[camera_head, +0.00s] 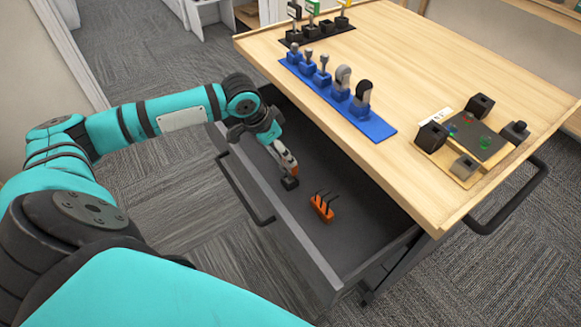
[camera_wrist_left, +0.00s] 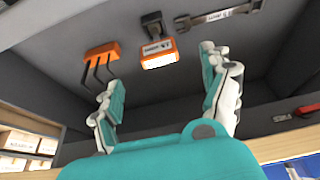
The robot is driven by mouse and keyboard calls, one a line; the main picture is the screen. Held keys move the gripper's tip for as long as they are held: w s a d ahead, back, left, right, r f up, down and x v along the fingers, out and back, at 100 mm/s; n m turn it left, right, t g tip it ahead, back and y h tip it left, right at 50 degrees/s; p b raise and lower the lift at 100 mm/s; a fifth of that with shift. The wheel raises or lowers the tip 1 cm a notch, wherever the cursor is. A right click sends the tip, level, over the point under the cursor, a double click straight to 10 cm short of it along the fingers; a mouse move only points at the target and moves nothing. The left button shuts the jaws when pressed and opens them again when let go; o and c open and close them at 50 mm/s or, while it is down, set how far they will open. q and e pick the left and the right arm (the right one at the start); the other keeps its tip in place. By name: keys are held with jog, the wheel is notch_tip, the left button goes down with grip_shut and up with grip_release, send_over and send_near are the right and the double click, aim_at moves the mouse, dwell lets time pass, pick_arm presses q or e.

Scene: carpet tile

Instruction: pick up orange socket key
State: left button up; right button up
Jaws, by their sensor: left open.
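My left gripper (camera_head: 285,162) reaches down into the open drawer. Its two fingers are spread and empty in the left wrist view (camera_wrist_left: 162,80). An orange piece with a white label and a black block behind it (camera_wrist_left: 158,54), which looks like the orange socket key, lies ahead of the gap between the fingers. Its black block (camera_head: 290,183) shows just below the fingertips in the head view; the gripper hides most of the rest. An orange holder with several black hex keys (camera_head: 322,208) lies to the right in the drawer; it also shows in the left wrist view (camera_wrist_left: 102,52). My right gripper is out of view.
The grey drawer (camera_head: 290,232) is pulled out from under a wooden worktop (camera_head: 440,70). Its walls stand close to my gripper. The wrist view also shows a labelled metal tool (camera_wrist_left: 218,15) and a red-handled item (camera_wrist_left: 306,109). A blue mat (camera_head: 378,128) holds several tools above.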

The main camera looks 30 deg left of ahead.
aim_at(290, 173)
pick_arm(q)
jog(key=x, duration=0.7)
jog(key=shift+w+f, duration=0.15)
jog(key=shift+f, duration=0.2)
jog(key=c, duration=1.7)
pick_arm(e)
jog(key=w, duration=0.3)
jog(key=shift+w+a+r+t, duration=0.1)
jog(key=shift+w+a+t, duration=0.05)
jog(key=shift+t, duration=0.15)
pick_arm(q)
jog(key=shift+o, duration=0.2)
jog(key=shift+r, duration=0.1)
